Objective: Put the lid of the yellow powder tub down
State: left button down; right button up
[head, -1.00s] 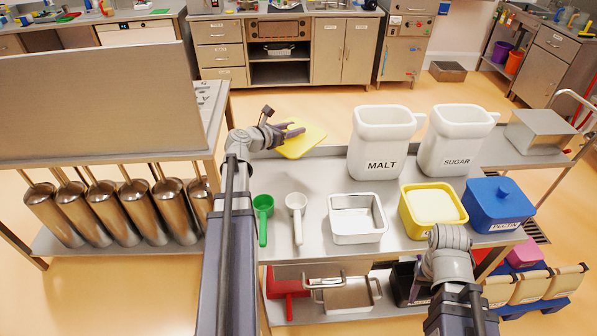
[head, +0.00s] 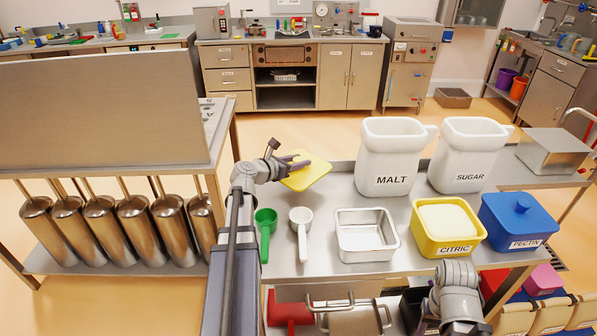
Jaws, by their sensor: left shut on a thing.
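The yellow lid (head: 309,174) is at the back left of the metal table, left of the MALT bin. My left gripper (head: 293,164) is shut on the lid's left part. I cannot tell whether the lid touches the table top. The yellow powder tub (head: 424,228), labelled CITRIC, stands open at the front right of the table with pale powder (head: 449,221) in it. My right arm shows at the bottom right, below the tub; its gripper fingers are not visible.
A green scoop (head: 265,222), a white scoop (head: 301,222) and an empty metal tray (head: 364,252) lie left of the tub. The blue PECTIN tub (head: 518,222) is right of it. White MALT (head: 389,158) and SUGAR (head: 467,157) bins stand behind. Bare table shows around the scoops.

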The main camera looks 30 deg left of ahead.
pick_arm(q)
jog(key=shift+f+b, duration=0.6)
jog(key=shift+f, duration=0.5)
pick_arm(e)
jog(key=shift+f, duration=1.1)
jog(key=shift+f, duration=0.1)
pick_arm(q)
jog(key=shift+f+b, duration=0.65)
pick_arm(e)
jog(key=shift+f, duration=0.55)
pick_arm(q)
jog(key=shift+c, duration=2.1)
grip_release()
jog(key=shift+r, duration=0.15)
pick_arm(e)
jog(key=shift+r, duration=0.1)
